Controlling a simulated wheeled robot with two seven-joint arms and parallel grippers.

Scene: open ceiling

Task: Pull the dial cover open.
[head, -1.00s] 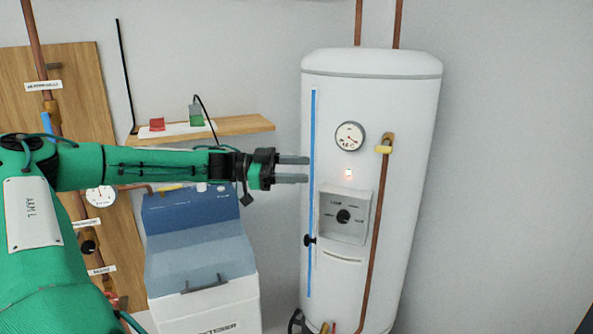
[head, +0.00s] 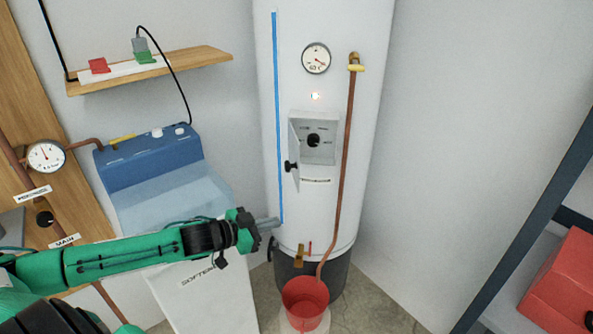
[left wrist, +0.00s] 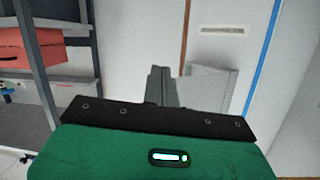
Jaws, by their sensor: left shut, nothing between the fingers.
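The dial cover (head: 294,153) is a thin pale flap on the left side of the dial recess (head: 324,151) on the white tank. It stands swung outward, seen nearly edge-on, with a black knob (head: 290,166) on it. The black dial (head: 313,141) is uncovered. My left gripper (head: 268,222) is shut and empty, below and left of the cover, apart from it. In the left wrist view, its closed fingers (left wrist: 161,87) partly hide a pale grey panel, probably the recess and cover. My right gripper is not in view.
A copper pipe (head: 347,150) runs down right of the recess. A red bucket (head: 305,303) stands below the tank. A blue-topped unit (head: 150,160) and a wooden shelf (head: 195,57) are at left. A rack with a red box (head: 562,285) is at right.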

